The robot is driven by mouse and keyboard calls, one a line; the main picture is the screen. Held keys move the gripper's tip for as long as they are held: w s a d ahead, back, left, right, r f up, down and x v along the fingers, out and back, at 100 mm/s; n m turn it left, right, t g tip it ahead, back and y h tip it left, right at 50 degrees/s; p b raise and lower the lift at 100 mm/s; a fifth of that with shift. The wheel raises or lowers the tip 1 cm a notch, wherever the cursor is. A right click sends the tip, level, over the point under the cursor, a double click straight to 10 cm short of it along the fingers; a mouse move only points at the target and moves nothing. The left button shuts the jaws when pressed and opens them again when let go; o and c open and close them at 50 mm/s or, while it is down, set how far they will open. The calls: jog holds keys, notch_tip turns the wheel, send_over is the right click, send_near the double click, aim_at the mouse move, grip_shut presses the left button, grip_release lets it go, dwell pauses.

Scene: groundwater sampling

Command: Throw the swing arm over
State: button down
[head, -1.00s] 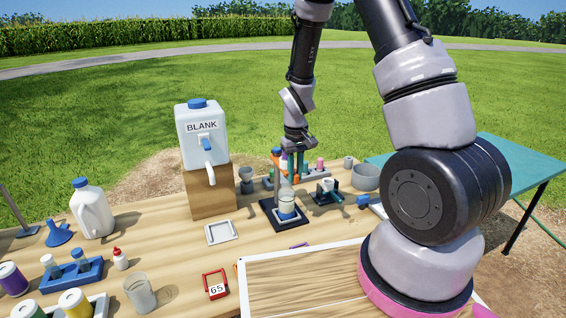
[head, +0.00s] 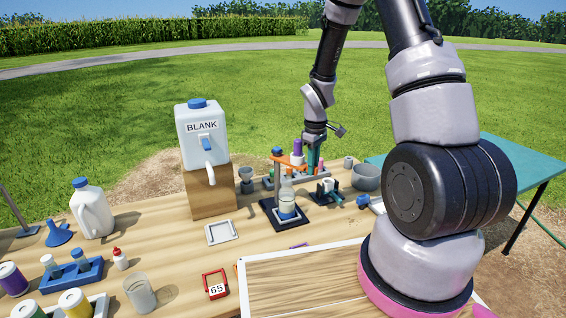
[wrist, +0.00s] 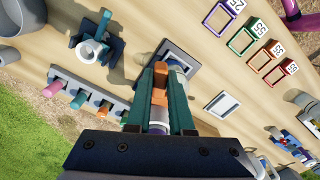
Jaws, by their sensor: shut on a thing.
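The swing arm (head: 290,160) is an orange bar. It reaches right from the top of a blue-capped post (head: 277,178) on a dark square stand (head: 271,214). My gripper (head: 314,160) is at the bar's right end. In the wrist view its teal fingers (wrist: 160,98) are closed on the orange swing arm (wrist: 160,84), and the stand's base (wrist: 193,70) shows just beyond. The fingers partly hide the bar and bottle.
A rack (head: 328,172) with coloured pieces stands behind the stand. A small dark holder (head: 326,198) and a grey bowl (head: 366,177) are to the right. The BLANK jug (head: 201,135) on its wooden block is to the left.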

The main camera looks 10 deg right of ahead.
jog(key=shift+d, duration=0.1)
jog(key=w+d+n, duration=0.4)
jog(key=w+n, duration=0.1)
jog(key=w, duration=0.1)
jog(key=shift+d+n, duration=0.15)
jog(key=shift+n, duration=0.25)
jog(key=w+d+n, duration=0.1)
jog(key=w+n, duration=0.4)
jog(key=w, duration=0.2)
jog(key=shift+w+n, duration=0.2)
jog(key=shift+n, duration=0.1)
jog(key=shift+w, duration=0.1)
jog(key=shift+w+n, duration=0.7)
jog(key=shift+w, duration=0.05)
